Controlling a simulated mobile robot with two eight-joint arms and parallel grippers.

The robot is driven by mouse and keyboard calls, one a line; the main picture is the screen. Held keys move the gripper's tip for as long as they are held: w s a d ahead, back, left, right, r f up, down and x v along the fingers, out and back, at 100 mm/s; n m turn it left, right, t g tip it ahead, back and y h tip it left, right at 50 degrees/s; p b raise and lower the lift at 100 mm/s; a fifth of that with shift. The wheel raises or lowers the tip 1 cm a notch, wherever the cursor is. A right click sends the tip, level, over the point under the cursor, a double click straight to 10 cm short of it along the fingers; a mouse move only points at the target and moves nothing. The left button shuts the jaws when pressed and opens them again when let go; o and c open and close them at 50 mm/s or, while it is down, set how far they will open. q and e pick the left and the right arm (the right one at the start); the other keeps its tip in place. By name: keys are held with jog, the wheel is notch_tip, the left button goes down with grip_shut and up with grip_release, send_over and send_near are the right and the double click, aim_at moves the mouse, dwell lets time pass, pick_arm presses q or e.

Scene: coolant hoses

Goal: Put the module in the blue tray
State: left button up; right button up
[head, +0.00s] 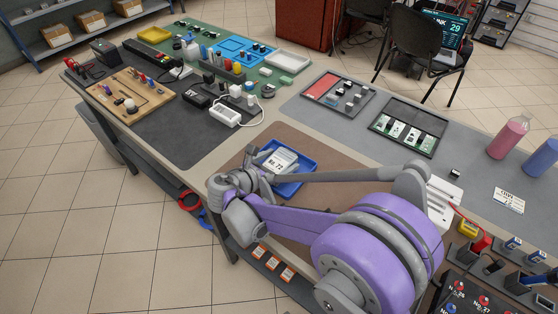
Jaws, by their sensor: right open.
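The blue tray (291,187) lies on a brown mat near the front edge of the bench, partly behind my right arm. A pale block with a white label reading "No. 72" (282,162), which looks like the module, is at the tray. It appears to lie inside, slightly tilted, but its underside is hidden. My right gripper (258,168) is at the left side of the tray, close to the block. It is open and holds nothing that I can see; its fingers are small and partly hidden. My left gripper is out of view.
A wooden board with knobs (130,95), a white power strip (237,112) and a blue organiser (245,50) stand farther left. A dark tray of cards (408,132) and a pink bottle (508,137) are to the right.

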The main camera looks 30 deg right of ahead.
jog(key=shift+a+r, duration=0.1)
jog(key=shift+r, duration=0.15)
jog(key=p+v, duration=0.1)
jog(key=v, duration=1)
jog(key=shift+s+a+r, duration=0.15)
jog(key=shift+a+r, duration=0.05)
jog(key=shift+a, duration=0.1)
jog(key=s+d+m+y+p, duration=0.1)
jog(key=s+d+m+g+y+p, duration=0.1)
jog(key=s, duration=0.1)
jog(key=shift+d+r+m, duration=0.35)
jog(key=shift+d+m, duration=0.05)
jog(key=s+a+r+m+y+p, duration=0.2)
jog(key=s+r+m+y+p, duration=0.1)
jog(key=s+m+y+p, duration=0.6)
jog(key=s+m+y, duration=0.1)
jog(key=s+m, duration=0.3)
jog(key=m, duration=0.5)
jog(key=shift+s+m+t, duration=0.25)
jog(key=shift+m+t, duration=0.15)
